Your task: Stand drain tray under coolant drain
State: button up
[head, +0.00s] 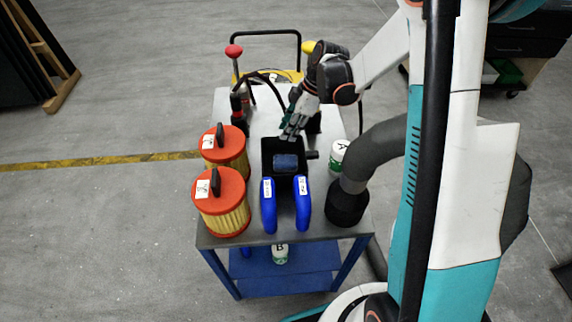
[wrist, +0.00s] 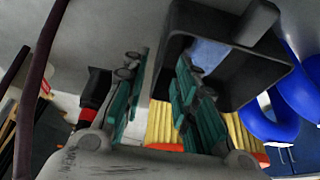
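A black open-topped box (head: 269,148), which may be the drain tray, stands on the grey cart top with a dark stub on its right side and a blue item (head: 286,162) inside. My gripper (head: 291,133) is at its far edge, pointing down. In the wrist view the box (wrist: 250,85) is at the upper right. The teal-padded fingers of my gripper (wrist: 158,85) are apart: the left one is outside the box, the right one overlaps its opening. I cannot tell whether they touch its wall. I cannot make out a coolant drain.
Two orange-capped filters (head: 221,202) (head: 224,148) stand left of the box, blue handles (head: 286,205) in front. A thick grey hose (head: 378,150) with a dark end and a white-green bottle (head: 339,154) are at right. A red-knobbed lever (head: 234,52) rises behind.

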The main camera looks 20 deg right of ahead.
jog(key=b, duration=0.2)
send_over(284, 151)
jog(key=shift+w+f, duration=0.1)
jog(key=shift+f, duration=2.05)
jog(key=shift+f, duration=0.25)
grip_shut()
